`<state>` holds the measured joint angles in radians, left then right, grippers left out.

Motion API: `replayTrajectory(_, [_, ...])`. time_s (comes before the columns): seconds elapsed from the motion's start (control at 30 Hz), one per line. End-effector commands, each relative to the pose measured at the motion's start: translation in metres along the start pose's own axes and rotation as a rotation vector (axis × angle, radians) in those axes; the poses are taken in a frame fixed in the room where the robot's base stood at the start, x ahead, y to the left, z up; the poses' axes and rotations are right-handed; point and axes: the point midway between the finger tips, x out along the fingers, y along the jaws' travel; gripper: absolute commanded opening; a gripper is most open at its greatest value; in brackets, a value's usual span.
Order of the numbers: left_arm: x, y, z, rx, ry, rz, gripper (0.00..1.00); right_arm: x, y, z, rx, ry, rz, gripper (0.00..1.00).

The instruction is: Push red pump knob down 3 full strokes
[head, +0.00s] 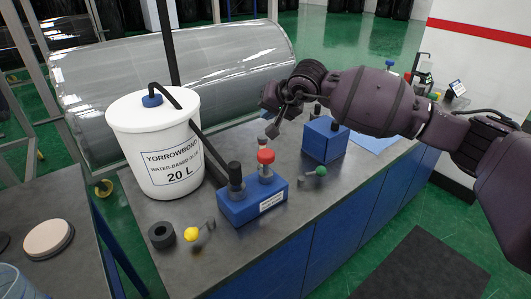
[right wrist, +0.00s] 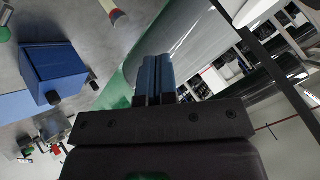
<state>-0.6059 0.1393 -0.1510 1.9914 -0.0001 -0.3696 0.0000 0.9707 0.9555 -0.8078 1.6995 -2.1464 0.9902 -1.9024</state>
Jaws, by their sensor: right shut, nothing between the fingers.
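My left gripper is not in view.
A white 20 L glue bucket (head: 156,145) with a black hose stands left of the block. A dark ring (head: 162,235), a yellow-knobbed valve (head: 191,236) and a green-knobbed valve (head: 320,171) are near. A blue box (head: 325,138) stands right, also in the right wrist view (right wrist: 56,67).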

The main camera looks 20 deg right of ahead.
Motion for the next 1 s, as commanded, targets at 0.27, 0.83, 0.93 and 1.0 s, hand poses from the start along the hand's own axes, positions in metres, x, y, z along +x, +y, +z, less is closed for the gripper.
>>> replayTrajectory(0.27, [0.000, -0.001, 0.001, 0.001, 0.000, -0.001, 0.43, 0.001, 0.001, 0.001, 0.003, -0.001, -0.001, 0.00])
replayTrajectory(0.83, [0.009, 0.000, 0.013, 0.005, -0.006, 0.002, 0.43, 0.036, 0.026, 0.026, 0.005, -0.003, -0.001, 0.00])
replayTrajectory(0.93, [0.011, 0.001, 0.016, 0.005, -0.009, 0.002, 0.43, 0.044, 0.032, 0.033, 0.006, -0.004, 0.000, 0.00])
replayTrajectory(1.0, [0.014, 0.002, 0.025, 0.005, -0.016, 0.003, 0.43, 0.052, 0.037, 0.037, 0.005, -0.003, 0.000, 0.00])
